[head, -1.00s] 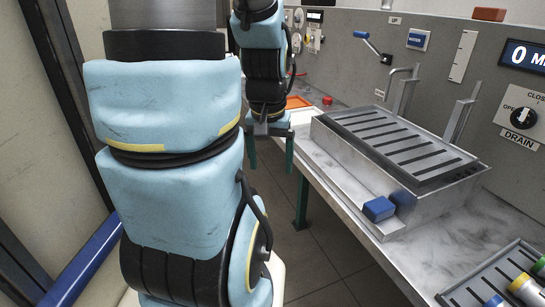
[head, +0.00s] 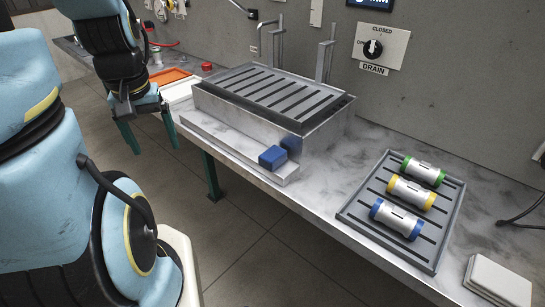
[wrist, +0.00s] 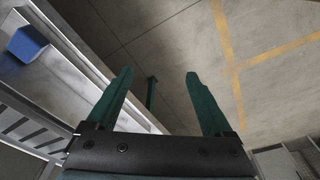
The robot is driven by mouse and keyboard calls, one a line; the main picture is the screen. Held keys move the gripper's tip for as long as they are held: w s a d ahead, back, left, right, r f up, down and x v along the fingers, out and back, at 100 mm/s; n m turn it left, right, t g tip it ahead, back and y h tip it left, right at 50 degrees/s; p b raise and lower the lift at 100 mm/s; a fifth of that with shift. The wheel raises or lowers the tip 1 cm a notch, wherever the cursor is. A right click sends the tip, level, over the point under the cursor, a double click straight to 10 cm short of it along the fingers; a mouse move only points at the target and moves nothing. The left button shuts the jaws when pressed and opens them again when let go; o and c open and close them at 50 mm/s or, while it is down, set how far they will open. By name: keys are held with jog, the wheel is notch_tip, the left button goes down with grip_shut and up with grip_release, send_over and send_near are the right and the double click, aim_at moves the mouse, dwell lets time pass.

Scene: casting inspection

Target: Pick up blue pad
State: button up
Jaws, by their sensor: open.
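The blue pad (head: 273,158) is a small blue block on the low metal ledge at the front of the slotted metal box, near the bench's front edge. It also shows at the upper left of the wrist view (wrist: 27,43). My gripper (head: 151,136) hangs over the floor in front of the bench, to the left of the pad in the head view. Its green fingers are apart with nothing between them, as the wrist view also shows (wrist: 155,84). The pad is clear of the fingers.
The slotted metal box (head: 322,133) stands behind the pad, with upright brackets behind it. A slotted tray (head: 432,262) on the right holds cylinders with green, yellow and blue ends. A white block (head: 497,283) lies at the lower right. An orange tray (head: 170,77) is at the far left.

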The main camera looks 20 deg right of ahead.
jog(key=shift+o, duration=0.5)
jog(key=shift+d, duration=0.1)
jog(key=r+m+g+b, duration=0.2)
jog(key=m, duration=0.9)
send_over(273, 153)
notch_tip(273, 153, down, 11)
jog(key=shift+r+p, duration=0.15)
jog(key=shift+p, duration=0.7)
jog(key=shift+c, duration=0.3)
